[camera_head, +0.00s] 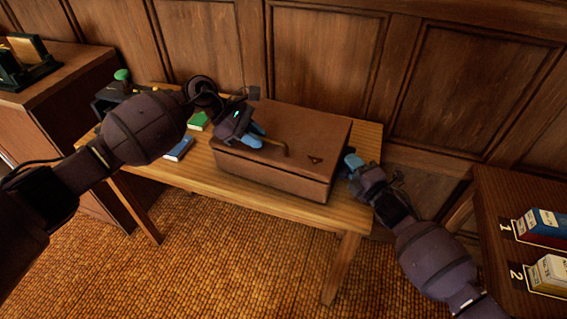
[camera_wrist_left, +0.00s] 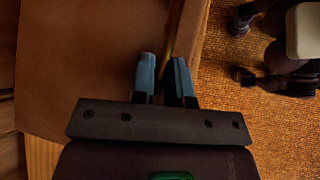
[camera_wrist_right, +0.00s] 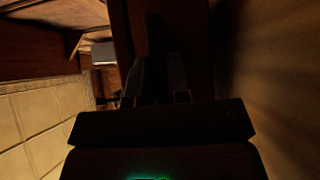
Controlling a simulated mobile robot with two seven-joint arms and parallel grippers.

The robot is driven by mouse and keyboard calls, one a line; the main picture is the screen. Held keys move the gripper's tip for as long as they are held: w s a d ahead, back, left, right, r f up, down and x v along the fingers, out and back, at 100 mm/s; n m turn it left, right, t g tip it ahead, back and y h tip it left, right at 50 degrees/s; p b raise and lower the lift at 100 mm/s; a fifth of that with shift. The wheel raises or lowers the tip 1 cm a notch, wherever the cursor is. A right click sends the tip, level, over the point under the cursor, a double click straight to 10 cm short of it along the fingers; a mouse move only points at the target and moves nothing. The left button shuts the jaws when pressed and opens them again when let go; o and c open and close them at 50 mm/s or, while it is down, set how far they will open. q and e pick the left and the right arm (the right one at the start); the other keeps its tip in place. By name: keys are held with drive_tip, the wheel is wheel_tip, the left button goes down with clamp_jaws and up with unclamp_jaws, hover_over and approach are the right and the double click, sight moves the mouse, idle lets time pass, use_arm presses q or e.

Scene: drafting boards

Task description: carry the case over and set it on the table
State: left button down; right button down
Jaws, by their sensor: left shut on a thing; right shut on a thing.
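The case (camera_head: 280,187) is a brown box with a flat lid, a small dark triangle mark and a brass-coloured bar near its front edge. It appears to rest level on the wooden table (camera_head: 345,217). My left gripper (camera_head: 258,137) is at the front top of the case, shut on it by the bar; its blue fingers (camera_wrist_left: 164,75) show in the left wrist view along the case edge. My right gripper (camera_head: 352,162) is at the case's right side, shut on it. The right wrist view is dark, and the exact grip there is hidden.
A green block (camera_head: 198,121) and a blue book (camera_head: 179,148) lie left of the case. A dark object with a green knob (camera_head: 122,75) stands at the table's back left. A side desk (camera_head: 500,200) with numbered boxes is at right. Panelled wall stands behind.

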use_arm(q)
drive_tip(key=shift+f, duration=0.7)
use_arm(e)
drive_tip(key=shift+s+a+f, duration=0.1)
drive_tip(key=shift+a+f, duration=0.1)
drive_tip(key=shift+f, duration=0.3)
use_arm(q)
drive_tip(key=c, duration=1.1)
unclamp_jaws()
drive_tip(key=shift+r, duration=0.2)
use_arm(e)
drive_tip(key=c, duration=1.1)
unclamp_jaws()
drive_tip(key=shift+d+r, duration=0.1)
drive_tip(key=shift+r, duration=0.05)
use_arm(q)
drive_tip(key=shift+f, duration=0.1)
drive_tip(key=o, duration=0.8)
use_arm(e)
drive_tip(key=shift+d+f, duration=0.1)
drive_tip(key=shift+f, duration=0.1)
use_arm(q)
drive_tip(key=v, duration=1.2)
